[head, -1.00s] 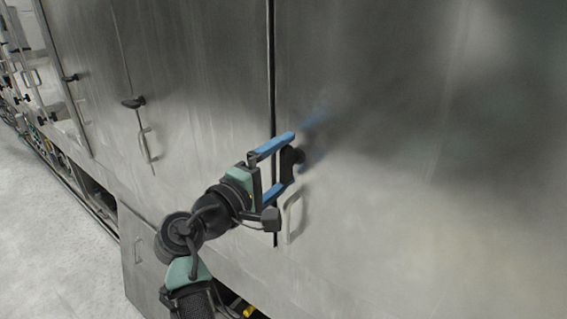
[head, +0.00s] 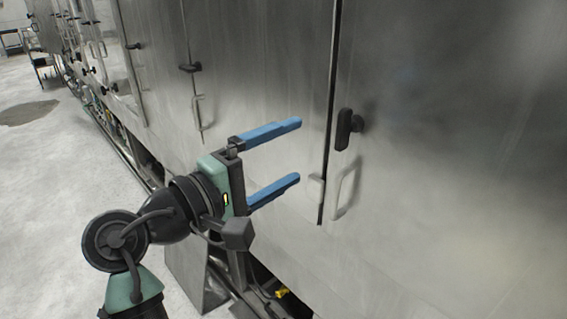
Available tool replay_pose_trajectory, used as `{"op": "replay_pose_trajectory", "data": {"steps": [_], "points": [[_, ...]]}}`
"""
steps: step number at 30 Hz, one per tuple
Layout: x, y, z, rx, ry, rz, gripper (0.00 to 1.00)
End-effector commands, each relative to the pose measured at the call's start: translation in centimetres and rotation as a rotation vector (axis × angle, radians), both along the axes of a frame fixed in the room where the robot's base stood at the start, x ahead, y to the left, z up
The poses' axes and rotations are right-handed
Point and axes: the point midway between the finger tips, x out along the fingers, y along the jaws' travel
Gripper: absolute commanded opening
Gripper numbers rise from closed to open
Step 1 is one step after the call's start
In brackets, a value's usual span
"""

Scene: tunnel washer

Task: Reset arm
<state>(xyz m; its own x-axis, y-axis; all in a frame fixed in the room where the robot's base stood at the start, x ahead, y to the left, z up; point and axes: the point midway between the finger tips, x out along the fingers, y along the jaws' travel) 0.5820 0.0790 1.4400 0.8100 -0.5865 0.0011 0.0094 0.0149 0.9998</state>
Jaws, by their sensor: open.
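My gripper (head: 298,151) is open and empty, its two blue fingers pointing right toward the steel washer panel. A black latch knob (head: 345,129) sits on the steel door (head: 455,150) to the right of the fingertips, apart from them. It stands upright on the door. A metal pull handle (head: 348,189) is on the same door below the knob, also clear of the fingers. The door looks closed, with a dark vertical seam at its left edge.
More panels with black knobs (head: 190,67) and handles (head: 199,113) run away to the far left. Pipes and a yellow part (head: 281,292) show under the washer. The pale floor (head: 60,190) at left is open. A stand (head: 43,62) is in the far background.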

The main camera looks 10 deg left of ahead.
Motion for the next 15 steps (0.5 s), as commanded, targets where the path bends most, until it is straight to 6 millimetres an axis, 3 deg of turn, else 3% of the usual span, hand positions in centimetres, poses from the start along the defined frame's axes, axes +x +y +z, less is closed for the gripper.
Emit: {"op": "replay_pose_trajectory", "data": {"steps": [10, 15], "points": [[-0.1, 0.1, 0.1, 0.001, -0.001, 0.0, 1.0], [1.0, -1.2, 1.2, 0.197, -0.128, 0.119, 1.0]]}}
